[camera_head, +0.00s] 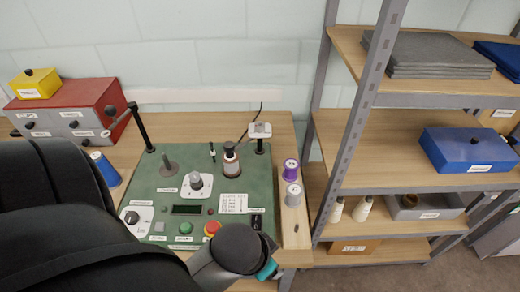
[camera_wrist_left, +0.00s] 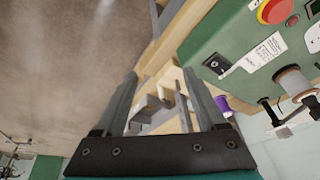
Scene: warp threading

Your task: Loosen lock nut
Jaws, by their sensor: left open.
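The green machine panel (camera_head: 190,228) carries a grey knob (camera_head: 196,184), a dark-topped brown bobbin (camera_head: 231,162) and upright posts. I cannot pick out the lock nut for certain among these small parts. My left arm covers the lower left of the head view and ends near the panel's front right corner. Its fingers are hidden there. In the left wrist view my left gripper (camera_wrist_left: 163,85) is open with nothing between its fingers. The panel (camera_wrist_left: 215,40) lies to the right of the fingers in that view. My right gripper is not in view.
A red emergency button (camera_head: 212,228) sits at the panel's front. A purple spool (camera_head: 291,170) and a grey spool (camera_head: 293,194) stand on the table strip right of the panel. A metal shelf post (camera_head: 360,110) rises to the right. A red drawer box (camera_head: 75,95) stands back left.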

